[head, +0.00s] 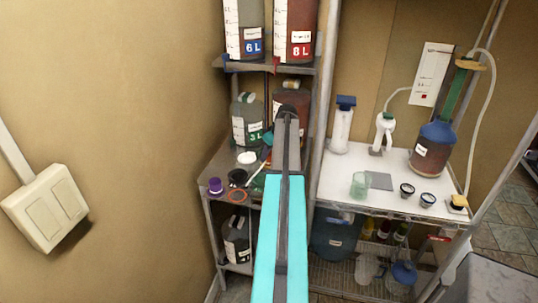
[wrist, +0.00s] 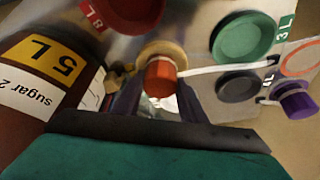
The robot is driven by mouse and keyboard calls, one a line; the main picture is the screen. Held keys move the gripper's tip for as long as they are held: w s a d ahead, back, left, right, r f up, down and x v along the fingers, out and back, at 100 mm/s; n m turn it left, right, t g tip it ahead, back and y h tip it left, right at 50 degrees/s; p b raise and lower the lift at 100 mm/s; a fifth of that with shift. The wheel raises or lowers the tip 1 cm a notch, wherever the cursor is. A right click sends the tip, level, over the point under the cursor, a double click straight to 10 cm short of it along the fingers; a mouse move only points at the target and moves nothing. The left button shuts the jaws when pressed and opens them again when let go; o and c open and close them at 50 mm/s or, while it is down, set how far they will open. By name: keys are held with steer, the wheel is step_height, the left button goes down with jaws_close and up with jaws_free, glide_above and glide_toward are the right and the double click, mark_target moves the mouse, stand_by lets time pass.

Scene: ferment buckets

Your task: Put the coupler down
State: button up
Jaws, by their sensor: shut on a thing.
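An orange-red piece with a tan collar (wrist: 160,78), which looks like the coupler, shows in the middle of the wrist view. My gripper (wrist: 160,102) is shut on it; the dark fingers stand either side of it, and their tips are partly hidden. The coupler is over or close to the grey shelf surface, and I cannot tell whether it touches. In the head view my arm hides the gripper and the coupler.
A 5 L sugar bottle (wrist: 45,70) stands close at left. Around the gripper are a red cap (wrist: 130,8), a green cap (wrist: 243,38), a dark cap (wrist: 238,87) and a purple cap (wrist: 293,102). A white bench (head: 335,193) with a filled carboy (head: 432,150) stands to the right.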

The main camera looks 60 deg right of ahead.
steer(key=o, duration=1.1)
steer(key=shift+o, duration=0.2)
steer(key=b+v, duration=0.3)
steer(key=v, duration=0.9)
steer(key=shift+r, duration=0.15)
